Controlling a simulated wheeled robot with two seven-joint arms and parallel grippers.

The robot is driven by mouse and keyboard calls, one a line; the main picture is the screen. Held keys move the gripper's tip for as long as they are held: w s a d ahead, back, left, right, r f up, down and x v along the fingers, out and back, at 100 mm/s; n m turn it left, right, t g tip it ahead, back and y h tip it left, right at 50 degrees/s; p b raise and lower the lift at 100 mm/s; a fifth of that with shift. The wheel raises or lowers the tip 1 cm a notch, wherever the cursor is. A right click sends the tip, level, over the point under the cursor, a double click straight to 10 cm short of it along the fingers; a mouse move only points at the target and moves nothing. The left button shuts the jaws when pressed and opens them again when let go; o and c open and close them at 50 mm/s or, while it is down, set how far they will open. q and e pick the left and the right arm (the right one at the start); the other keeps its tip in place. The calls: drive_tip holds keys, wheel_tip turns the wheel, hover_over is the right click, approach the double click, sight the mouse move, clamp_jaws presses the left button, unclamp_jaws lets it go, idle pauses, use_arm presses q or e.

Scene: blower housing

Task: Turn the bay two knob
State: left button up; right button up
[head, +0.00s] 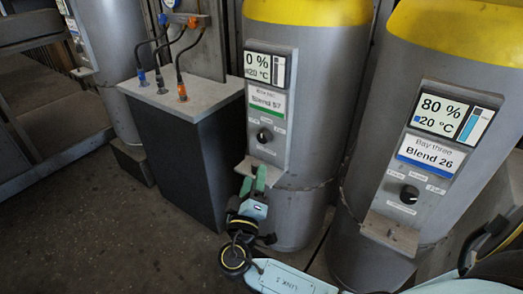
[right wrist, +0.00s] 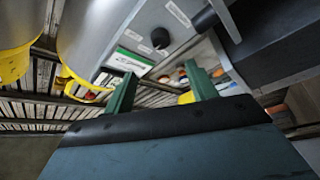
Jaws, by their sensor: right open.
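The bay two knob (head: 264,135) is a small dark round knob on the grey panel of the middle tank, below a green-striped label reading Blend 57. It also shows in the right wrist view (right wrist: 160,38), beyond the fingers. My right gripper (head: 253,180) is below the knob, near the panel's small ledge, and apart from the knob. In the right wrist view its two green fingers (right wrist: 162,88) stand wide apart with nothing between them. The knob's pointer direction is too small to tell. My left gripper is not in view.
The bay two panel has a ledge (head: 258,172) at its foot. Bay three's tank (head: 440,60) with its own knob (head: 409,194) stands to the right. A dark cabinet (head: 175,150) with cables on top stands to the left. Open floor (head: 80,230) lies at lower left.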

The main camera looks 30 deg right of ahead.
sight(262, 139)
drive_tip(key=x, duration=1.1)
drive_tip(key=shift+w+b, duration=0.1)
drive_tip(key=shift+b, duration=0.3)
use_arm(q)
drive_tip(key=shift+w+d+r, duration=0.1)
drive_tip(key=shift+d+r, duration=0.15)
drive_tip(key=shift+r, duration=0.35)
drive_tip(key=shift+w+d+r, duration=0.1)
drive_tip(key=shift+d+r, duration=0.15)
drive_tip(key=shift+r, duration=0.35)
use_arm(e)
drive_tip(key=shift+x, duration=0.8)
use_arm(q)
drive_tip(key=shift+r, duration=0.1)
use_arm(e)
drive_tip(key=c, duration=1)
